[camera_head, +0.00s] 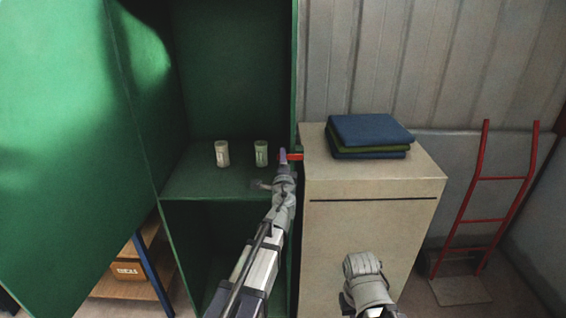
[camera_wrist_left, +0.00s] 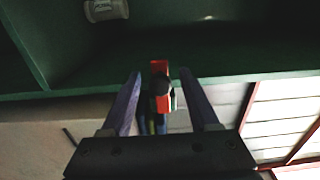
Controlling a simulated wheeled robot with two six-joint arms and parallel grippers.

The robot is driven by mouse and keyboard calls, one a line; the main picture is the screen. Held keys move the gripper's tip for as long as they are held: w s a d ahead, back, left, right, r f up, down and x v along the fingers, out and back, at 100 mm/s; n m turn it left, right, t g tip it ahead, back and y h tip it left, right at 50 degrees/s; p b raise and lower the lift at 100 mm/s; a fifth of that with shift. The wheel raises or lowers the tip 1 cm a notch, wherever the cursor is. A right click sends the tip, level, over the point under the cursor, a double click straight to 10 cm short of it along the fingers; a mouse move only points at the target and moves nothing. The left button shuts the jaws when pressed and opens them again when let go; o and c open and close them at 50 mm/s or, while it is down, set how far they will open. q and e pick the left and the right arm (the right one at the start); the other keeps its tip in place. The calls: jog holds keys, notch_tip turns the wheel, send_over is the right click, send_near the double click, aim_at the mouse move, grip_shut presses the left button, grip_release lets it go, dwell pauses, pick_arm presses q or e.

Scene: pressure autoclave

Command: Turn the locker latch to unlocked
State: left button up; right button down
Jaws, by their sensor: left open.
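The locker latch is a small red handle (camera_head: 294,156) on the right front edge of the open green locker (camera_head: 230,190), pointing right in the head view. In the left wrist view the red latch (camera_wrist_left: 158,74) with a dark knob lies between the two purple fingers. My left gripper (camera_head: 284,158) is at the latch. In the left wrist view my left gripper (camera_wrist_left: 160,80) is open, with one finger on each side of the latch and visible gaps. Part of my right arm shows at the lower right, but its fingers are not seen.
Two small canisters, one beige (camera_head: 222,153) and one green (camera_head: 261,153), stand on the locker shelf left of my left gripper. The green door (camera_head: 60,140) is swung open left. A beige cabinet (camera_head: 365,215) with folded cloths (camera_head: 368,135) stands close right; a red hand truck (camera_head: 483,200) is beyond.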

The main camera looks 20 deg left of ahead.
pick_arm(q)
grip_shut()
dwell(0.3)
dwell(1.1)
